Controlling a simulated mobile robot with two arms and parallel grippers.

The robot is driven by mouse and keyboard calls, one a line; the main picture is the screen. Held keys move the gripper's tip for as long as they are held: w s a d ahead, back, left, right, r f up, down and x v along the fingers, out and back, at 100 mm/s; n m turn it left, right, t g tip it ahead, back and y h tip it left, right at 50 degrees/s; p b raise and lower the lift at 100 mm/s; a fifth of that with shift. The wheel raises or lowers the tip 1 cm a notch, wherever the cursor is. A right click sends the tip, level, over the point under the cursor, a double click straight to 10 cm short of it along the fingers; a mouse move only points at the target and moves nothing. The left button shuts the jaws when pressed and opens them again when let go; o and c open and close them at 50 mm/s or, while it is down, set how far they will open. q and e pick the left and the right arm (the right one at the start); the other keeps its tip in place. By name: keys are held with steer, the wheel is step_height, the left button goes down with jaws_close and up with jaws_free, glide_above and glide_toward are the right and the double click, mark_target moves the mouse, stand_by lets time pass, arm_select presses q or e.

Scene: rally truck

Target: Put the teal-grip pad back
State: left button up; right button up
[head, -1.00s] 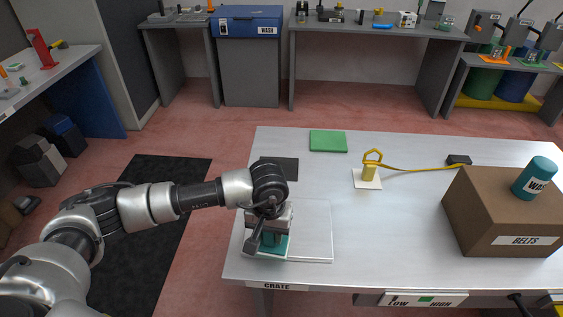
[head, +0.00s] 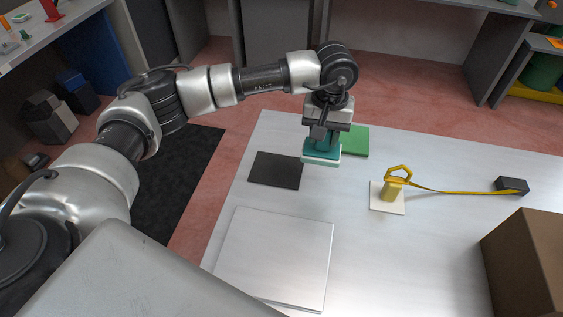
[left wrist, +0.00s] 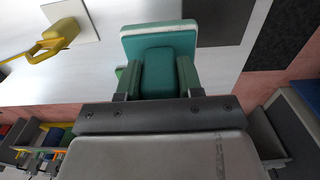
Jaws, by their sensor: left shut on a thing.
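The teal-grip pad (head: 321,155) is a teal block with a paler lower layer. My left gripper (head: 324,137) is shut on its grip and holds it above the table, in front of the green mat. The pad (left wrist: 158,37) also shows in the left wrist view, with its grip between the fingers of my left gripper (left wrist: 158,78). The green mat (head: 355,141) lies at the back of the table, partly hidden by the pad and gripper. A dark mat (head: 276,170) lies to the left of the pad. My right gripper is not in view.
A pale square plate (head: 272,258) lies at the table's front left. A yellow handled object (head: 395,186) stands on a white square, its strap running to a black block (head: 511,186). A brown box (head: 530,262) stands at right. The middle of the table (head: 380,255) is clear.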

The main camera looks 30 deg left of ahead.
arm_select(q)
steer(key=shift+s+r, duration=0.1)
steer(key=shift+s, duration=0.1)
steer(key=shift+a+f, duration=0.2)
steer(key=shift+a, duration=0.05)
steer(key=a+f+p, duration=0.3)
steer(key=a+f, duration=0.2)
steer(key=a+f+p, duration=0.3)
steer(key=a+f, duration=0.2)
steer(key=a, duration=0.1)
steer(key=shift+w+a+f, duration=0.1)
steer(key=shift+w+f, duration=0.05)
steer(key=shift+w, duration=0.05)
steer(key=shift+f, duration=0.1)
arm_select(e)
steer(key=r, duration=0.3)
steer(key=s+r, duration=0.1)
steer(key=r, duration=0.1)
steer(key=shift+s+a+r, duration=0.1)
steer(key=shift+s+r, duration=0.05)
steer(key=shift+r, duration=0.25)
